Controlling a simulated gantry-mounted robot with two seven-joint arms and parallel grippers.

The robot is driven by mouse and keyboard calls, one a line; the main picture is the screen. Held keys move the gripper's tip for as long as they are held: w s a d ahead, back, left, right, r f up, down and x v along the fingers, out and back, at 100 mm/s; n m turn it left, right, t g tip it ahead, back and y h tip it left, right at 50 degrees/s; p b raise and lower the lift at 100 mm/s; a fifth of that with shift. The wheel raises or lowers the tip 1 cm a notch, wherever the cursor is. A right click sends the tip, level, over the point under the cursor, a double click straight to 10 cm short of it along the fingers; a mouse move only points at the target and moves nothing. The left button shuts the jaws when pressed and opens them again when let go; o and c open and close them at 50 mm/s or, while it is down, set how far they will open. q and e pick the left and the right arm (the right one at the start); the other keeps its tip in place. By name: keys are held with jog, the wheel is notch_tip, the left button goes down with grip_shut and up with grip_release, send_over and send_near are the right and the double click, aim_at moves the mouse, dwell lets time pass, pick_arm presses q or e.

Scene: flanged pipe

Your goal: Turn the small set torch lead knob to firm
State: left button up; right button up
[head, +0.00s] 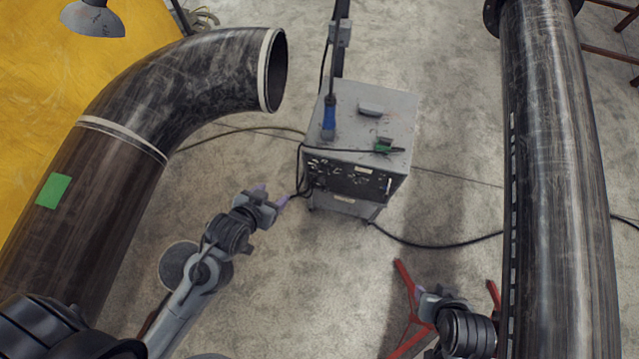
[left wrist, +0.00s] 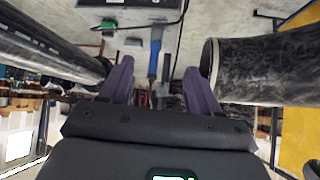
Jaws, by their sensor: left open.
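The small welding set (head: 372,110) is a grey box on the floor at the centre of the head view. Its dark front panel (head: 345,180) carries several small dials and sockets. I cannot tell which is the torch lead knob or where it points. My left gripper (head: 271,194) is open and empty, apart from the panel, to its left and front. In the left wrist view its two purple fingers (left wrist: 158,82) are spread. My right gripper (head: 424,292) is low at the right, far from the set; its jaws are unclear.
A blue-handled torch (head: 329,118) and a green clamp (head: 382,147) are at the set's top. A black elbow pipe (head: 200,75) stands left, a long flanged pipe (head: 550,150) right. A red stand (head: 404,290) is by my right gripper. Cables cross the floor.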

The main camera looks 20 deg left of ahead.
pick_arm(q)
jog(key=w+f+t+b, duration=0.2)
jog(key=w+f+b, duration=0.2)
jog(key=f+b, duration=0.5)
jog(key=t+y+b, duration=0.3)
jog(key=t+b, duration=0.4)
jog(key=b, duration=3.6)
send_near(321, 182)
jog(key=w+a+f+b, duration=0.1)
jog(key=w+b, duration=0.3)
jog(key=w, duration=0.4)
jog(key=shift+f, duration=0.45)
jog(key=shift+w+a, duration=0.1)
jog(key=c, duration=1)
